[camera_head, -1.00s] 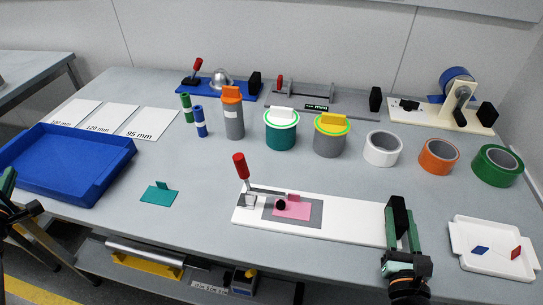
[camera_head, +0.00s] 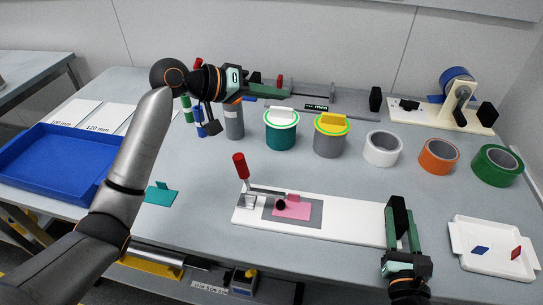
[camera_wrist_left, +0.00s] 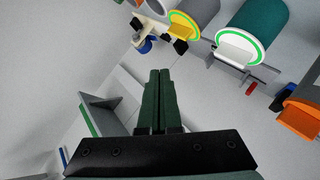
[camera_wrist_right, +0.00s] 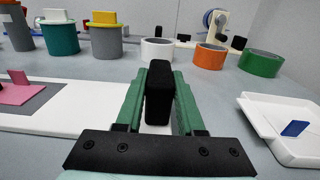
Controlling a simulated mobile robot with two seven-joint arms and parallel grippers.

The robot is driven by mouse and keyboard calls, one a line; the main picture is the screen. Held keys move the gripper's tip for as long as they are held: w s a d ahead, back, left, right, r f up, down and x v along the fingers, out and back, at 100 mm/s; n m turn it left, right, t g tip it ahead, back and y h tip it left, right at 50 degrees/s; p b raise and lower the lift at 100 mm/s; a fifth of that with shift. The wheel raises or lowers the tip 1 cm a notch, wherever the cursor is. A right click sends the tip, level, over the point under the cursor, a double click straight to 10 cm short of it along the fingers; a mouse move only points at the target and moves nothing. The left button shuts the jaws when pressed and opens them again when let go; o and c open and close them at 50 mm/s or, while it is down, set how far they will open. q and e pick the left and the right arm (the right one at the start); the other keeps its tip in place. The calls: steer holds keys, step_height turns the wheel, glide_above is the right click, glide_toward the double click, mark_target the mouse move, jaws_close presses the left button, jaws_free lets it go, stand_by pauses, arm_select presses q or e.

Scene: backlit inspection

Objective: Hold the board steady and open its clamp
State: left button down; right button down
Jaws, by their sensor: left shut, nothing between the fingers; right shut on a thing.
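The white board (camera_head: 350,223) lies on the table, with a grey pad and a pink piece (camera_head: 292,210) under its clamp. The clamp's red handle (camera_head: 240,166) stands upright at the board's left end. My right gripper (camera_head: 402,232) is shut on the black block (camera_head: 398,215) at the board's right end; the block also shows between the fingers in the right wrist view (camera_wrist_right: 159,92). My left gripper (camera_head: 282,86) is shut and empty, above the back of the table, well away from the clamp. Its closed fingers show in the left wrist view (camera_wrist_left: 160,100).
Teal (camera_head: 281,132) and grey (camera_head: 330,138) canisters and white (camera_head: 383,148), orange (camera_head: 438,156) and green (camera_head: 497,165) rolls stand behind the board. A blue tray (camera_head: 62,165) is at left, partly behind my left arm. A white tray (camera_head: 492,250) is at right.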

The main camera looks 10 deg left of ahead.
steer(key=shift+f, duration=0.35)
arm_select(q)
steer(key=s+d+r+m+g+y, duration=0.2)
steer(key=s+d+m+g+y, duration=0.3)
steer(key=s+d+m, duration=0.55)
steer(key=s+a+r+m+g+y, duration=0.2)
steer(key=s+a+m+y, duration=0.2)
steer(key=a+m+y, duration=0.4)
steer(key=w+a+f+h, duration=0.1)
steer(key=a+f, duration=0.3)
steer(key=f, duration=0.7)
steer(key=shift+w, duration=0.35)
